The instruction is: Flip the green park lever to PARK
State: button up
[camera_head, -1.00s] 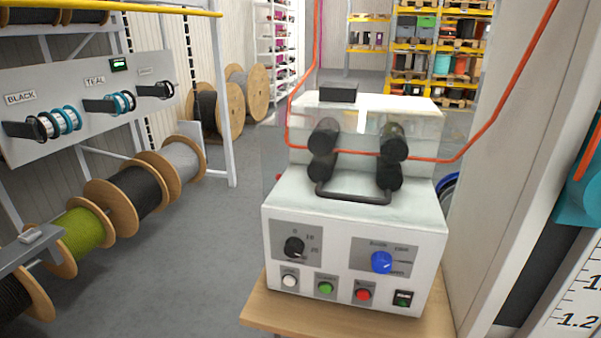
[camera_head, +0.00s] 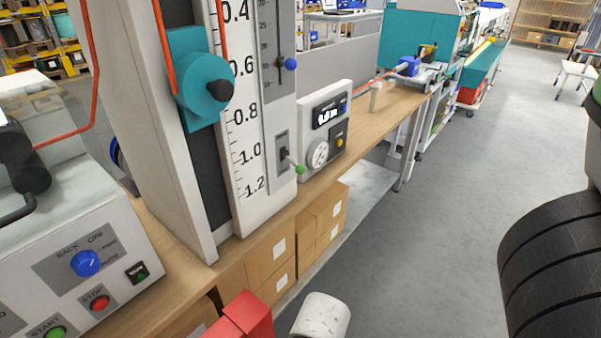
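The green park lever (camera_head: 299,169) is on the tall scale column, left of the picture's middle. Its green ball knob sits on a short rod that comes out of a slotted plate (camera_head: 281,138) and points down to the right. I cannot read any label at the plate. My gripper is not in view, and nothing touches the lever.
A meter box (camera_head: 326,128) stands just right of the lever. Cardboard boxes (camera_head: 322,222) sit below. Grey floor (camera_head: 440,215) is open at right.

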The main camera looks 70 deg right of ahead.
aim_at(299, 169)
jog(key=k+l+z, duration=0.1)
jog(key=l+z, duration=0.25)
jog(key=k+l+z, duration=0.1)
jog(key=z, duration=0.3)
jog(key=l+z, duration=0.35)
